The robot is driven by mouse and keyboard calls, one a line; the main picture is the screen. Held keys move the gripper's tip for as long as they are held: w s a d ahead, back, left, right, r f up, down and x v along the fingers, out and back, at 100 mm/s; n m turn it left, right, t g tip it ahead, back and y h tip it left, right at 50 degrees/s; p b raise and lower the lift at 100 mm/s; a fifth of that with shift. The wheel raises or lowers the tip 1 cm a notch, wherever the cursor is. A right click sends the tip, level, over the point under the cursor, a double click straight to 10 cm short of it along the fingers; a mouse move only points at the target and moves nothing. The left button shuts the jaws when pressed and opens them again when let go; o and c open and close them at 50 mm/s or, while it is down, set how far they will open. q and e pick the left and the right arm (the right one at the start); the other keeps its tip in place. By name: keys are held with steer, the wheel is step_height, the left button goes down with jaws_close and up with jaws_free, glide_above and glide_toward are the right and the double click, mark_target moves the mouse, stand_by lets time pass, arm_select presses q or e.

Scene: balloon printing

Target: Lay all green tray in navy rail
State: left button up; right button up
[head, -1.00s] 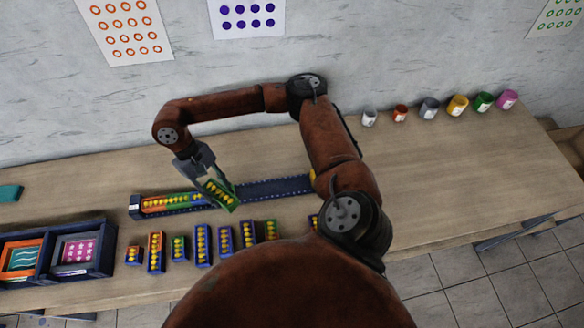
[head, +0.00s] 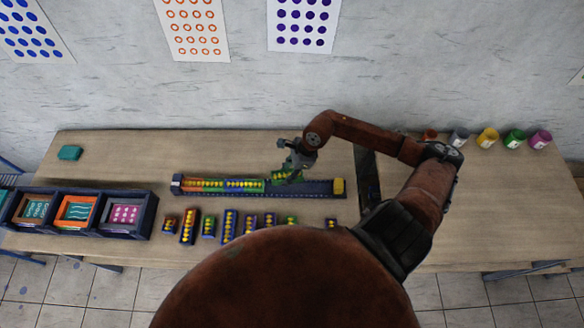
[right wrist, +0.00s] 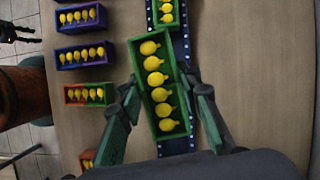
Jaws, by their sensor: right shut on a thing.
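My right gripper (head: 287,173) is shut on a green tray (right wrist: 160,88) of yellow balloon shapes, over the navy rail (head: 318,188). In the right wrist view the tray is slightly tilted relative to the rail (right wrist: 179,100); I cannot tell whether it touches it. Another green tray (right wrist: 166,12) sits in the rail ahead of it. The rail's left part holds an orange tray (head: 199,185) and a blue tray (head: 246,185) with green between.
Other loose trays, such as an orange one (head: 188,226) and a blue one (head: 229,223), line the table's front. A navy crate (head: 147,213) stands at the left. Paint cups (head: 487,138) stand at the back right. The rail's right part looks empty.

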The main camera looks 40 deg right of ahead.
steer(key=shift+s+d+r+m, duration=0.1)
steer(key=shift+d+m, duration=0.35)
steer(key=shift+d, duration=0.05)
steer(key=shift+s+d+r+m, duration=0.1)
steer(key=shift+d+m, duration=0.35)
steer(key=shift+d+f+t, duration=0.1)
steer(key=shift+t, duration=0.2)
steer(key=b, duration=0.4)
glide_above(288, 189)
steer(key=s+d, duration=0.1)
steer(key=shift+h, duration=0.3)
steer(key=shift+f, duration=3.75)
steer(key=shift+d+f+b, duration=0.1)
steer(key=shift+f+b, duration=0.95)
steer(key=shift+f, duration=0.3)
steer(key=shift+f, duration=0.15)
steer(key=o, duration=1.2)
steer(key=shift+o, duration=0.2)
